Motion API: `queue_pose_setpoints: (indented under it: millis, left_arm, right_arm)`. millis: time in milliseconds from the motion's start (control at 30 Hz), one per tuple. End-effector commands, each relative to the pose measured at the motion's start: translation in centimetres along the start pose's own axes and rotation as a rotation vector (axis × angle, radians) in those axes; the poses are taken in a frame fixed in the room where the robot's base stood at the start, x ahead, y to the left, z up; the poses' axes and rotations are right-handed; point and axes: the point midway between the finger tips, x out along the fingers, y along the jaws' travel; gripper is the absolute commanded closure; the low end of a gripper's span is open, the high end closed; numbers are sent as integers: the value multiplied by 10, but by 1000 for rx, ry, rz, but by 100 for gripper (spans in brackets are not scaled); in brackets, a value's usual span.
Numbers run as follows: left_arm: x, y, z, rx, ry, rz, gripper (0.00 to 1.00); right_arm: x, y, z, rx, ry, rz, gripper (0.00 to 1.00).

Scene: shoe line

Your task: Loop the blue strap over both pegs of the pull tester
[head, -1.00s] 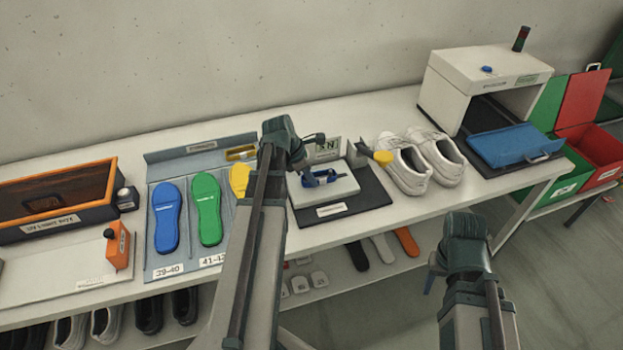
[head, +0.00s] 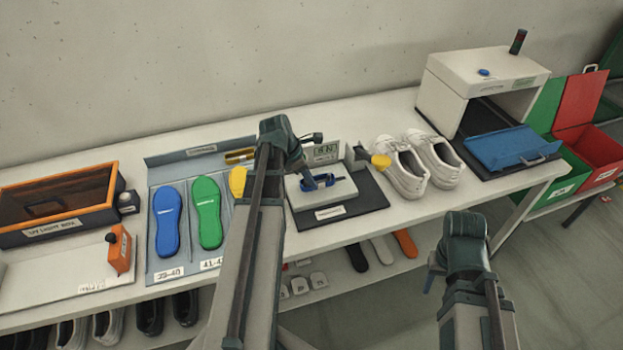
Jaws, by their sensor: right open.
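The pull tester (head: 345,189) is a light block on a dark base plate, with a small display behind it, in the middle of the bench. The blue strap (head: 326,181) is at the top of the block, around the peg area. I cannot tell whether it encircles both pegs. My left gripper (head: 309,181) points down at the strap's left end, touching or very close to it. Its jaws are too small and partly hidden to read. My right gripper (head: 431,280) is open and empty, low in front of the bench edge, away from the tester.
White shoes (head: 402,172) stand right of the tester, near a yellow-ended lever (head: 381,161). Blue (head: 167,220) and green (head: 207,212) insoles lie on a grey board to the left. A white tunnel machine (head: 487,75) with a blue tray (head: 512,148) stands at right.

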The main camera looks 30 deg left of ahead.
Motion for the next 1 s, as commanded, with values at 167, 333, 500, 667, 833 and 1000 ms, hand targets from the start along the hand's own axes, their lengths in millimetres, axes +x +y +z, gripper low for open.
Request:
queue_pose_setpoints:
  millis: [167,333,500,667,833,1000]
  left_arm:
    - [-34,0,-3,-8,11,3,61]
    - [-62,-2,-1,-6,10,1,61]
    - [-89,-3,0,-5,9,-2,61]
    - [-111,-4,0,-4,9,-4,61]
    - [-121,-4,-1,-3,8,-5,61]
    - [-120,-4,-2,-2,8,-5,61]
  right_arm:
    - [-31,3,2,0,0,0,50]
    - [-57,5,3,-1,0,0,50]
    - [-82,8,5,-2,0,0,50]
    - [-102,10,6,-1,0,0,50]
    - [-111,10,6,0,0,0,50]
    - [-110,10,6,0,0,0,50]
